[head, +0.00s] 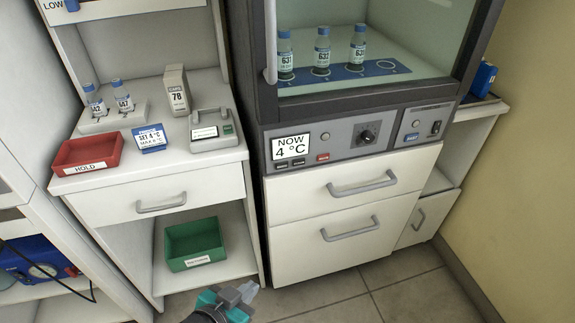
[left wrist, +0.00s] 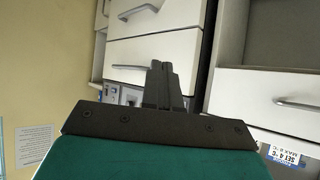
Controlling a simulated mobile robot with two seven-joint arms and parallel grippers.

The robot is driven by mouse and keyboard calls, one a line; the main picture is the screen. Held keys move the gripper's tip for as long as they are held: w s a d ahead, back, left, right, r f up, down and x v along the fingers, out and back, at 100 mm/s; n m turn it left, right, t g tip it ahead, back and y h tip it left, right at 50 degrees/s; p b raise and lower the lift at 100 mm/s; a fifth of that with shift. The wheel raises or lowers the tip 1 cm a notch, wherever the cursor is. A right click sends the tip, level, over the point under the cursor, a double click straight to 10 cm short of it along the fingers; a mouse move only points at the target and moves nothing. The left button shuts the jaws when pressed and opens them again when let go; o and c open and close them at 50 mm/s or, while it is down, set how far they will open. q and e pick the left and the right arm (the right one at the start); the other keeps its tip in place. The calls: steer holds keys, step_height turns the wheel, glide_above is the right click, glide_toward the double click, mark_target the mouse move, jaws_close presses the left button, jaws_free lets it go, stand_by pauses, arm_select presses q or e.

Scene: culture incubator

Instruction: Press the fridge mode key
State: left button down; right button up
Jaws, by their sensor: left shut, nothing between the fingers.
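The fridge (head: 352,95) stands in the middle with its glass door in front of vials. Its control panel (head: 345,150) has a display reading NOW 4 °C (head: 291,147), two small dark keys (head: 281,164) below it, a red key (head: 322,157), a round button (head: 326,136) and a black knob (head: 367,136). Key lettering is too small to read, so I cannot tell which is the mode key. My left gripper (head: 246,291) is shut and empty, low in front of the cabinets, well apart from the panel. Its closed fingers (left wrist: 163,86) show in the left wrist view. My right gripper is not in view.
Two drawers (head: 340,187) lie below the panel. On the left counter are a red HOLD tray (head: 87,165), a blue-and-white SET 4 °C card (head: 150,138), vials and a grey device (head: 213,132). A green bin (head: 193,243) sits below. The tiled floor ahead is clear.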

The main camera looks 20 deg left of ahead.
arm_select(q)
steer(key=shift+s+a, duration=0.1)
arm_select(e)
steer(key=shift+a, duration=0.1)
arm_select(q)
steer(key=w+d+r+m+t+b, duration=0.2)
steer(key=w+r+m+t+b, duration=0.1)
steer(key=w+b, duration=0.5)
steer(key=w+d+r+m+t+h+b, duration=0.1)
steer(key=w+r+m+t+b, duration=0.3)
steer(key=w+b, duration=0.4)
steer(key=shift+w+d+r+t+h, duration=0.3)
steer(key=shift+w+d+r+t, duration=0.3)
steer(key=shift+w, duration=0.6)
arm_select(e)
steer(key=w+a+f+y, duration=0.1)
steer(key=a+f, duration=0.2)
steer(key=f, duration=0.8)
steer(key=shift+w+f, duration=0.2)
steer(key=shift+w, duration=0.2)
arm_select(q)
steer(key=shift+f, duration=0.15)
